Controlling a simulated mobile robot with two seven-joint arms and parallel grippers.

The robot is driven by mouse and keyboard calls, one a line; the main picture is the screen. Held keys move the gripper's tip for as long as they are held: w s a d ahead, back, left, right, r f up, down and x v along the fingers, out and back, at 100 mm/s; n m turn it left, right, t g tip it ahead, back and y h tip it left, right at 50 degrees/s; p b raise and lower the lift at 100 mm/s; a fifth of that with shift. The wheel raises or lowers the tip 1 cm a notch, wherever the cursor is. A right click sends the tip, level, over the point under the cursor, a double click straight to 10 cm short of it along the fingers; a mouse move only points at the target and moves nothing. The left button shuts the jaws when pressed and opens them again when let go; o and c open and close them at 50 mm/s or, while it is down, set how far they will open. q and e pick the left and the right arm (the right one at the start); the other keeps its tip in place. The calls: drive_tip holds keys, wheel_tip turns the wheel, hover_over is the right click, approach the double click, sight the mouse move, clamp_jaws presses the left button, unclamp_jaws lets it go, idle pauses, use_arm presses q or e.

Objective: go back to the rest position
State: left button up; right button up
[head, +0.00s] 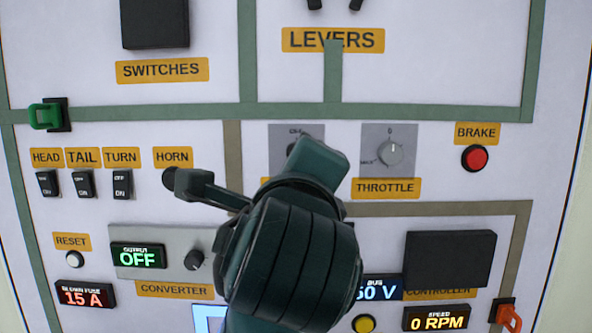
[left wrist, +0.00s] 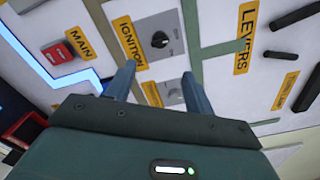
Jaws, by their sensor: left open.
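My left gripper (head: 243,162) is in front of the middle of the panel in the head view, its wrist rising from the bottom centre. Its two fingers are spread apart with nothing between them, as the left wrist view also shows (left wrist: 158,72). The ignition knob (left wrist: 160,39) and the throttle knob (left wrist: 174,97) are beyond the fingertips in that view. In the head view the ignition plate (head: 283,132) is partly hidden behind a finger, and the throttle knob (head: 389,152) is clear to its right. My right gripper is in neither view.
The horn button (head: 170,178) lies close to the left finger in the picture; whether they touch is unclear. A red brake button (head: 474,158) is at right, with a dark box (head: 450,258) below. The converter display (head: 138,256) reads OFF. Lever ends (head: 335,4) show at the top.

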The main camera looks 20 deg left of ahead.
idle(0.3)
use_arm(q)
drive_tip(key=w+a+f+n+g+h, duration=0.1)
drive_tip(key=a+f+n+g+h, duration=0.2)
drive_tip(key=f, duration=1)
drive_tip(key=a+f+n+g, duration=0.1)
drive_tip(key=f+n+g, duration=0.3)
drive_tip(key=f, duration=0.9)
drive_tip(key=s+a+f+n+g+h, duration=0.1)
drive_tip(key=s+a+f+n+g, duration=0.1)
drive_tip(key=s+f+n, duration=0.4)
drive_tip(key=s+a+f+n+g, duration=0.1)
drive_tip(key=s+f+n+g, duration=0.15)
drive_tip(key=s+f, duration=0.55)
drive_tip(key=s+a+f+n+g+h, duration=0.1)
drive_tip(key=s+a+f+n+g, duration=0.15)
drive_tip(key=s+f, duration=0.5)
drive_tip(key=w+d+f+t+h, duration=0.3)
drive_tip(key=w+d+f+t, duration=0.4)
drive_tip(key=f, duration=0.2)
drive_tip(key=shift+d, duration=0.1)
